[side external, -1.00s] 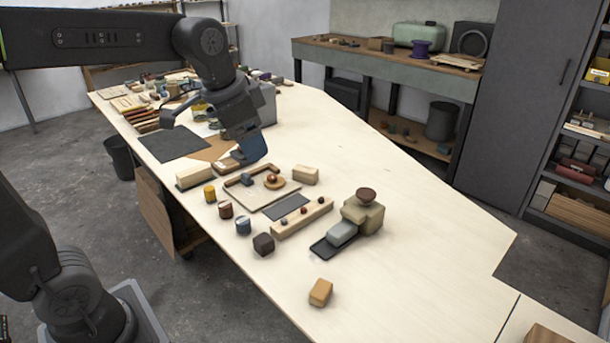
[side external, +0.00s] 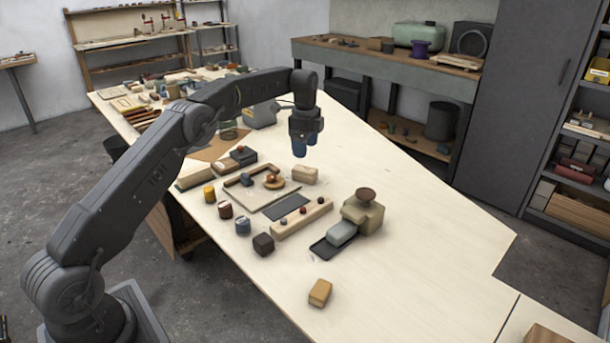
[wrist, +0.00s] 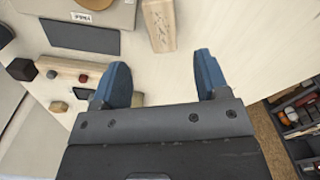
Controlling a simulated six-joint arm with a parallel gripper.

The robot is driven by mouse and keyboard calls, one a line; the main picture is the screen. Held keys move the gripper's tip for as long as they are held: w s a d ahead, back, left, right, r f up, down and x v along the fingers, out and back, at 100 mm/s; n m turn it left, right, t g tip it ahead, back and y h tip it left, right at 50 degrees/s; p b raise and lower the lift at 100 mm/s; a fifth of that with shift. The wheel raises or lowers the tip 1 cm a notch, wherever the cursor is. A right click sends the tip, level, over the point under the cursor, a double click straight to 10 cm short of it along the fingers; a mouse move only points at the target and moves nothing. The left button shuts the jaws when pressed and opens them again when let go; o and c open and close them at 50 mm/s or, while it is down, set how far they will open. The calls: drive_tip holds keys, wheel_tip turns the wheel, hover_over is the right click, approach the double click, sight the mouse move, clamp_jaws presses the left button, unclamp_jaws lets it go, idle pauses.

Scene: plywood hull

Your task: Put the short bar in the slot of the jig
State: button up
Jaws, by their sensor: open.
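What looks like the jig (side external: 256,199) is a pale board on the bench, with a brown L-shaped fence, a round wooden disc and a dark plate. Its slot cannot be made out. A short pale wooden block (side external: 305,174), possibly the short bar, lies on the bench beside the board's far right corner. The wrist view shows this block (wrist: 160,24) at top centre and part of the board (wrist: 118,13) at top left. My gripper (side external: 303,148) is open and empty above the bench, beyond the block; its blue fingers (wrist: 160,72) are spread in the wrist view.
A long wooden bar with knobs (side external: 290,224) and a dark cube (side external: 263,244) lie in front of the board. A grey block on a black tray (side external: 322,248) and an olive machine (side external: 371,218) stand right. A pale bar (side external: 194,177) lies left.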

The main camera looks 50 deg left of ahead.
sight(305, 168)
drive_tip(key=shift+w+a+f, duration=0.1)
drive_tip(key=shift+a+f, duration=0.05)
drive_tip(key=shift+f, duration=0.65)
wheel_tip(305, 168, down, 7)
drive_tip(key=shift+r, duration=0.2)
drive_tip(key=shift+c, duration=0.3)
drive_tip(key=c, duration=1)
drive_tip(key=shift+r, duration=0.1)
